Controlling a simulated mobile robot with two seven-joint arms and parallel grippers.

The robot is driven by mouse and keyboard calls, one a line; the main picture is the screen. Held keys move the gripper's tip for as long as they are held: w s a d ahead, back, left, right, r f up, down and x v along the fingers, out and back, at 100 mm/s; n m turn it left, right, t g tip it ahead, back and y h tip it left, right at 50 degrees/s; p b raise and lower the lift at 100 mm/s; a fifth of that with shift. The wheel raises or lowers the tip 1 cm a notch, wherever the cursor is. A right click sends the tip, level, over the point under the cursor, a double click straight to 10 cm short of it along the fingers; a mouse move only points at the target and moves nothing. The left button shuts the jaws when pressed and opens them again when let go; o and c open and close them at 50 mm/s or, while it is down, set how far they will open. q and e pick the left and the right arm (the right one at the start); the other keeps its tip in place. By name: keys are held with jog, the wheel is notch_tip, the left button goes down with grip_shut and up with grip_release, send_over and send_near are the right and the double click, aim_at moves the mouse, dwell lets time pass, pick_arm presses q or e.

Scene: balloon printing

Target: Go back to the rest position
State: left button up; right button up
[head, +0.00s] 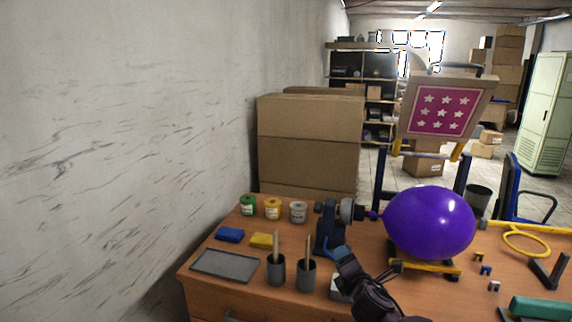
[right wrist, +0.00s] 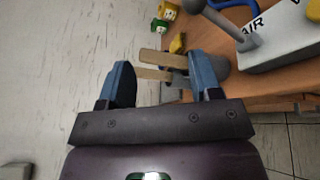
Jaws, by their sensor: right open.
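My right gripper (head: 348,262) reaches in from the bottom of the head view, near the brush cups. In the right wrist view its two blue fingers (right wrist: 160,80) are wide apart, and it is open. Wooden brush handles (right wrist: 153,55) show between and beyond the fingers; nothing appears clamped. The purple balloon (head: 430,222) is inflated, with its neck at the nozzle of the dark pump (head: 328,228), above a yellow-edged stand (head: 430,267). My left gripper is not in view.
Brush cups (head: 276,272), a grey tray (head: 226,264), blue (head: 230,234) and yellow (head: 264,240) sponges and paint pots (head: 273,208) crowd the table's left. The star-patterned frame (head: 441,112) stands raised behind the balloon.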

jog(key=s+d+f+m+g, duration=0.1)
jog(key=s+d+f+m, duration=0.3)
jog(key=s+f+m, duration=0.3)
jog(key=s+d+f+m+g+h+b, duration=0.1)
jog(key=s+d+f+m, duration=0.3)
jog(key=s+m, duration=0.5)
jog(key=s+d+f+m+g+h, duration=0.1)
jog(key=s+d+f+m+g, duration=0.2)
jog(key=s+f+m, duration=0.5)
jog(key=s+d+f, duration=0.1)
jog(key=s, duration=1.2)
jog(key=shift+s+f+b, duration=0.3)
jog(key=shift+f, duration=0.05)
jog(key=shift+c, duration=0.3)
